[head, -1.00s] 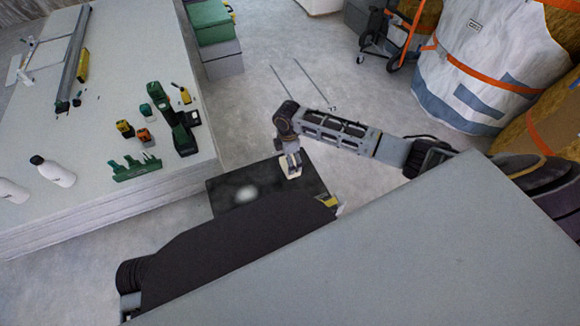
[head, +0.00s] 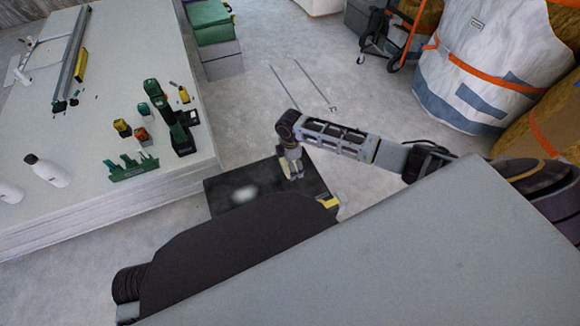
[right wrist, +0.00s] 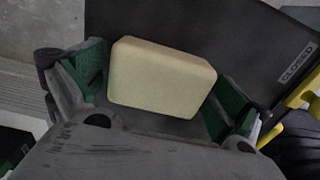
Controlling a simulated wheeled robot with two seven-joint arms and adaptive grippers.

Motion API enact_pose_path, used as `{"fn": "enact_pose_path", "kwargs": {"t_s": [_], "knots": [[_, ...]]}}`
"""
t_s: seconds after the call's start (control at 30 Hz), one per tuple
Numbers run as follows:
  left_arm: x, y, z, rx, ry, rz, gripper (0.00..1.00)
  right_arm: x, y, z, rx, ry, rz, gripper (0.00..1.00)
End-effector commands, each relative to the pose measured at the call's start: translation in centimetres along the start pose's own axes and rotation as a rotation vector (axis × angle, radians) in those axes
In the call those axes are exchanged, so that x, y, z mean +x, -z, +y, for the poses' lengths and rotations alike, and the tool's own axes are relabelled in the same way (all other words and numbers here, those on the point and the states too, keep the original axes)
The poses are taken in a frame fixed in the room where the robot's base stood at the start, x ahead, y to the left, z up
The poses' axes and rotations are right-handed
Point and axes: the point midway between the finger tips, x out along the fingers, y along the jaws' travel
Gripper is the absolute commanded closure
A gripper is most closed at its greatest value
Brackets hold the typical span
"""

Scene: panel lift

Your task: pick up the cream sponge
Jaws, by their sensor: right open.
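The cream sponge (right wrist: 162,78) is a rounded block lying on a dark flat surface. In the right wrist view it sits between the two green-padded fingers of my right gripper (right wrist: 160,95), which is open. In the head view the right gripper (head: 292,170) points down over the dark surface, and only a pale edge of the sponge (head: 284,166) shows beside it. I cannot tell whether the fingers touch the sponge. My left gripper does not show in the head view.
The dark surface (head: 222,201) has yellow parts at its right corner. A stack of boards (head: 85,130) at left carries green tools and white bottles. Bare floor (head: 250,100) lies behind the right gripper.

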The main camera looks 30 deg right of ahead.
Motion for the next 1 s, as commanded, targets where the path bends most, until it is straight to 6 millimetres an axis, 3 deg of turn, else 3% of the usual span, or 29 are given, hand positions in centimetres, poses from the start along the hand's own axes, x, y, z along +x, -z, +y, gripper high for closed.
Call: {"fn": "enact_pose_path", "kwargs": {"t_s": [0.37,0.67,1.0], "knots": [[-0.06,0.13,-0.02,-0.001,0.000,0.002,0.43,-0.06,0.02,0.01,0.000,0.000,0.000,0.00],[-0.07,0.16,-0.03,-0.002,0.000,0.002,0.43,-0.06,0.02,0.00,0.000,0.000,0.000,0.35],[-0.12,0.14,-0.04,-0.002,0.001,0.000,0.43,-0.15,0.01,-0.01,0.000,0.000,0.000,0.36]]}}
